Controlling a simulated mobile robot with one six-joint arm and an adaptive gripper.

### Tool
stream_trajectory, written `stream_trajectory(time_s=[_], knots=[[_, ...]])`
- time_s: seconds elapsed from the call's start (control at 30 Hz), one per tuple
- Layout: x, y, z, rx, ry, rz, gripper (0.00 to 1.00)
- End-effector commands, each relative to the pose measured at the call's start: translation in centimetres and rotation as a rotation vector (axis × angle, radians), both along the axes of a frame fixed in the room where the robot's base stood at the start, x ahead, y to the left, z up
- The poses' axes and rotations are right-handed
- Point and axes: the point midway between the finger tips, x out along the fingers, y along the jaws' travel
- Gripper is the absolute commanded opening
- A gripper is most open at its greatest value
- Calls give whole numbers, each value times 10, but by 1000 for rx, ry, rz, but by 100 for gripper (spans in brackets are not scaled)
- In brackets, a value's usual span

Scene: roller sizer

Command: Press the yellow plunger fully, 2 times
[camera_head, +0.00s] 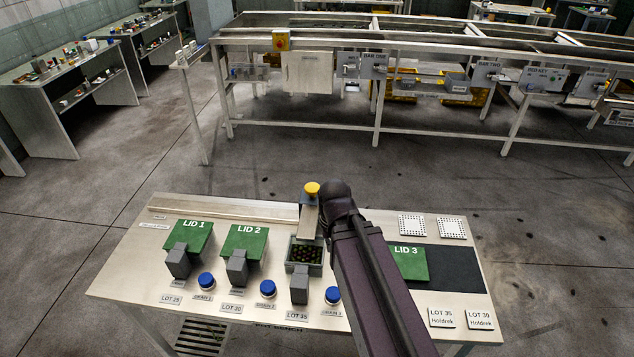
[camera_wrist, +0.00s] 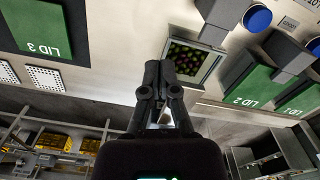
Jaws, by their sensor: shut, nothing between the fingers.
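The yellow plunger (camera_head: 312,188) is a round knob on top of a grey upright housing (camera_head: 309,217) at the back edge of the table, in the head view. It stands up. The dark head of my arm is just right of it, and its end is hidden there. My gripper (camera_wrist: 165,69) shows in the wrist view with its fingers together and empty. The plunger does not show in the wrist view. A grey bin (camera_head: 303,253) of small dark green and reddish pieces lies in front of the housing; it also shows beyond the fingertips in the wrist view (camera_wrist: 205,80).
The table (camera_head: 130,262) holds green lids, LID 1 (camera_head: 190,237), LID 2 (camera_head: 243,239) and LID 3 (camera_head: 410,264), grey blocks and blue knobs, including one (camera_head: 333,295) near my arm. A long rail (camera_head: 220,214) lies along the back left. Open floor separates the table from the sizer frame (camera_head: 420,132).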

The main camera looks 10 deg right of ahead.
Motion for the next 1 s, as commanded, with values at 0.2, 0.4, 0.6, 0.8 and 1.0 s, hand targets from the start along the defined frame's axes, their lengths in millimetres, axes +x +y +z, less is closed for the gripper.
stream_trajectory(time_s=[0.2, 0.4, 0.6, 0.8, 1.0], knots=[[0, 0, 0, 0, 0, 0, 0], [6, 0, 3, 0, 0, -5, 0], [43, 0, 20, 0, 0, -38, 0], [113, 2, 50, 1, 0, -112, 0], [195, 2, 84, 1, 0, -200, 0]])
